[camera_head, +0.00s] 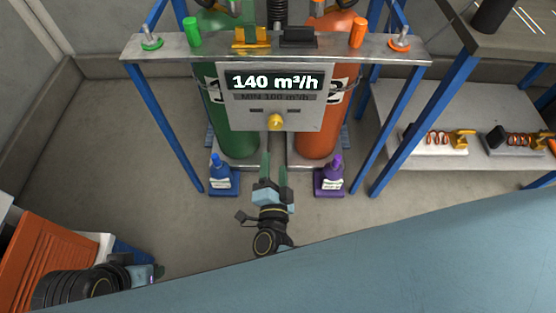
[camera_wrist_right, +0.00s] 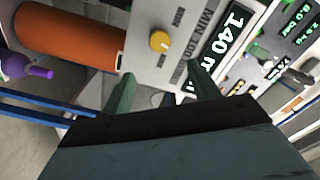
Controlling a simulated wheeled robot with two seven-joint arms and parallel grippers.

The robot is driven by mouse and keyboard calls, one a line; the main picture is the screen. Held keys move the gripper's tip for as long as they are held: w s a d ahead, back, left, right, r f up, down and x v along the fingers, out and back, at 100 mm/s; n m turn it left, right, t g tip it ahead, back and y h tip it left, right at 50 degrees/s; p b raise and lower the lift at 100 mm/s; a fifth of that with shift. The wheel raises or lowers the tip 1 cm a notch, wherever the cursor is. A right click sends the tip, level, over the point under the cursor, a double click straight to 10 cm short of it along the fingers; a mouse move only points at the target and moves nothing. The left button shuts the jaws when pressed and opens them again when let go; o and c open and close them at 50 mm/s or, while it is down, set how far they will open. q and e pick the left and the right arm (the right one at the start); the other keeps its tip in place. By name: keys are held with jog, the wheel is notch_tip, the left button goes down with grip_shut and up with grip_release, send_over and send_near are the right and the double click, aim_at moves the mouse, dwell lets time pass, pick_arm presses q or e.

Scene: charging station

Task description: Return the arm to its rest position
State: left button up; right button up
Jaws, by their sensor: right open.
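My right gripper (camera_head: 274,168) is in the middle of the head view, in front of the grey panel (camera_head: 302,116) with the display reading 140 m³/h. Its two green fingers are apart with nothing between them; they also show in the right wrist view (camera_wrist_right: 161,88). The yellow knob (camera_head: 275,122) on the panel lies beyond the fingertips, and in the right wrist view the knob (camera_wrist_right: 159,41) appears clear of both fingers. My left arm shows at the bottom left, with its gripper (camera_head: 152,274) small and partly hidden; its fingers cannot be made out.
A green cylinder (camera_head: 236,141) and an orange cylinder (camera_head: 318,143) stand behind the panel, under a metal shelf (camera_head: 195,46) on blue legs. A blue bottle (camera_head: 220,179) and a purple bottle (camera_head: 331,178) flank my right gripper. An orange crate (camera_head: 45,258) is at lower left.

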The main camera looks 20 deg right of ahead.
jog(key=shift+s+a, duration=0.1)
jog(key=shift+s, duration=0.1)
dwell(0.5)
